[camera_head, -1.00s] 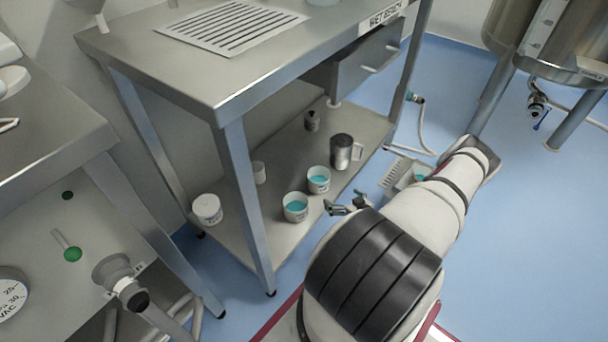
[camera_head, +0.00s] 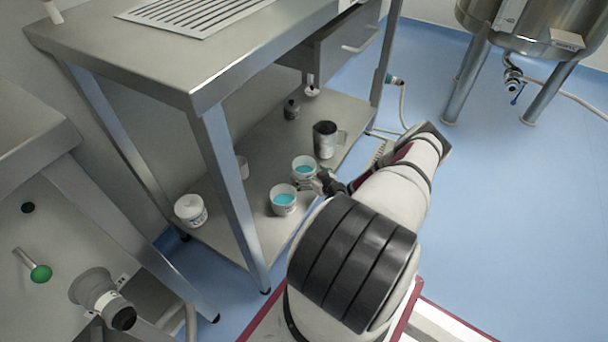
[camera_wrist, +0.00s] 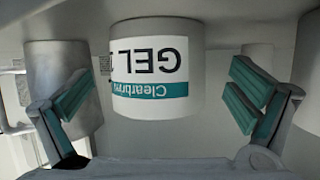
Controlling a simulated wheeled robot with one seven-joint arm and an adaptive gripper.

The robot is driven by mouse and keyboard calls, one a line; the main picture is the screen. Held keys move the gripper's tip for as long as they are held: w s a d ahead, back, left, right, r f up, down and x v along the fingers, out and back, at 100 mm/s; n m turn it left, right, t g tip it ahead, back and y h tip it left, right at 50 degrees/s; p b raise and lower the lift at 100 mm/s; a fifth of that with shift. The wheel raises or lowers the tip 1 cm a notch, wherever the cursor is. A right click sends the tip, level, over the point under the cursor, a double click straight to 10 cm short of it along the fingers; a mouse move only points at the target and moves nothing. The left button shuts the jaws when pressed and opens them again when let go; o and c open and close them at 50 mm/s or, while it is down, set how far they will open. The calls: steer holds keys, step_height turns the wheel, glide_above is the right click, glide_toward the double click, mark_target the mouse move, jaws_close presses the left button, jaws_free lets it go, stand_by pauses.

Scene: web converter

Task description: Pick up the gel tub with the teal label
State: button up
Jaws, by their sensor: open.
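The gel tub (camera_wrist: 150,75), white with a teal band reading "Clearbrow" or similar and "GEL", appears upside down in the wrist view. It lies between the spread fingers of my gripper (camera_wrist: 162,90), with a gap on each side, and seems a little ahead of them.
A metal jug (camera_head: 325,140) stands behind the tubs, also at left in the wrist view (camera_wrist: 62,85). A white lidded tub (camera_head: 190,211), a dark small bottle (camera_head: 291,109) and table legs (camera_head: 228,190) are nearby. The lower shelf (camera_head: 250,232) has bare room in front.

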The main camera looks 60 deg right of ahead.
mark_target(298, 160)
steer(key=b+x, duration=0.1)
steer(key=x, duration=0.3)
steer(key=shift+w+d+b, duration=0.15)
steer(key=shift+b, duration=0.2)
steer(key=c, duration=1.4)
steer(key=shift+o, duration=0.2)
steer(key=shift+r, duration=0.1)
steer(key=shift+r+p, duration=0.3)
steer(key=shift+r, duration=0.2)
steer(key=r+p, duration=0.1)
steer(key=r, duration=0.2)
steer(key=shift+s+p, duration=0.25)
steer(key=shift+p, duration=0.15)
steer(key=s+a+p, duration=0.3)
steer(key=s+a, duration=0.1)
steer(key=s, duration=1.1)
steer(key=shift+r, duration=0.45)
